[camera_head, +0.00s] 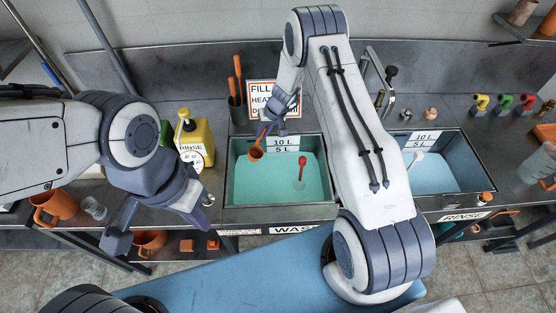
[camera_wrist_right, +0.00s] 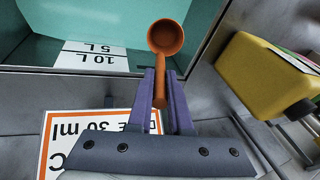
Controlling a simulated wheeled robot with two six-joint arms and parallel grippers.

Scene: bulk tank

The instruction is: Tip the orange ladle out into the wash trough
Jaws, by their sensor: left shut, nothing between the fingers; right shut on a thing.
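The orange ladle (camera_head: 256,153) hangs from my right gripper (camera_head: 268,129), which is shut on its handle. In the right wrist view the ladle's round bowl (camera_wrist_right: 166,37) lies beyond the purple fingers (camera_wrist_right: 159,92). I cannot tell whether it holds liquid. The bowl is over the back left part of the wash trough (camera_head: 229,190), which holds greenish water. The trough also shows at the upper left of the right wrist view (camera_wrist_right: 40,69). My left gripper (camera_head: 200,216) is shut and empty, left of the trough, over the counter's front.
A red-handled utensil (camera_head: 300,184) stands in the wash trough. A yellow pump bottle (camera_head: 197,138) is left of it; a holder with orange handles (camera_head: 238,112) and a sign (camera_head: 262,92) stand behind. The rinse trough (camera_head: 462,152) is to the right, past my right arm.

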